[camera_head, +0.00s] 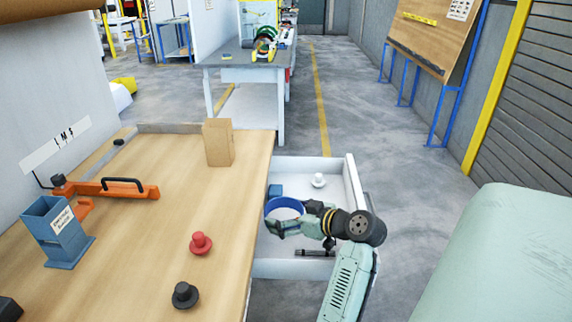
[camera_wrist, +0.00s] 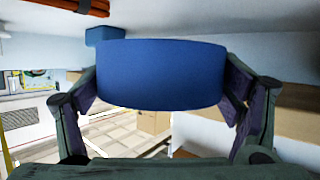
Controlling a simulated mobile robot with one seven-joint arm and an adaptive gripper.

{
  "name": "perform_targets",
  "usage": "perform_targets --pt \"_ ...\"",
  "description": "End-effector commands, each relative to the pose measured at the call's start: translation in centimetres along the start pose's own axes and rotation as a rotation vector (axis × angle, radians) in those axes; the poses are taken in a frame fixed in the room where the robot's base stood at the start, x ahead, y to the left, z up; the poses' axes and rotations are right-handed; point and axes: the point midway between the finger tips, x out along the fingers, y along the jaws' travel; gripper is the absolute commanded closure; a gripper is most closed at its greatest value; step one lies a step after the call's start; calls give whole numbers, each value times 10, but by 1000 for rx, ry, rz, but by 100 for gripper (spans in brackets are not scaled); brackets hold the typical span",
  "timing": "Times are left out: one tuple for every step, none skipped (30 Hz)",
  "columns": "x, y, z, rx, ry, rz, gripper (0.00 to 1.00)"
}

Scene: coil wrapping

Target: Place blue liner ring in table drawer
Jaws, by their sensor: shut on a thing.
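The blue liner ring (camera_head: 285,204) is held by my gripper (camera_head: 290,222) over the open table drawer (camera_head: 352,180), near the side next to the tabletop. In the wrist view, the blue ring (camera_wrist: 160,75) spans the space between the two fingers of my gripper (camera_wrist: 163,92), which are shut on it from both sides. I cannot tell how high the ring is above the drawer floor. My arm comes in over the drawer from the right and hides part of its front.
The drawer holds a blue block (camera_head: 275,190), a white knobbed piece (camera_head: 318,180) and a dark tool (camera_head: 314,253). The wooden tabletop (camera_head: 150,240) carries a red knob (camera_head: 200,243), a black knob (camera_head: 185,295), a cardboard box (camera_head: 218,143) and a blue-grey holder (camera_head: 58,230).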

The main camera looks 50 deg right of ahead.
Motion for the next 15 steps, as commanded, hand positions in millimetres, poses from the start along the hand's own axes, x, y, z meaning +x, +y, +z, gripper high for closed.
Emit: perform_targets --pt "4 0 0 0 0 0 42" --pt "6 0 1 0 0 0 42" --pt "7 0 2 -1 0 0 42" --pt "7 0 3 -1 1 0 42" --pt "7 0 3 -1 1 1 42" --pt "7 0 3 -1 1 1 42" --pt "7 0 3 -1 1 1 42" --pt "7 0 3 -1 1 1 42" --pt "7 0 3 -1 1 1 42" --pt "7 0 3 -1 1 1 42" --pt "8 0 4 -1 1 1 42" --pt "8 0 5 -1 1 1 42" --pt "9 0 6 -1 1 0 42" --pt "9 0 7 -1 1 0 42" --pt "10 -1 8 -2 1 0 42"
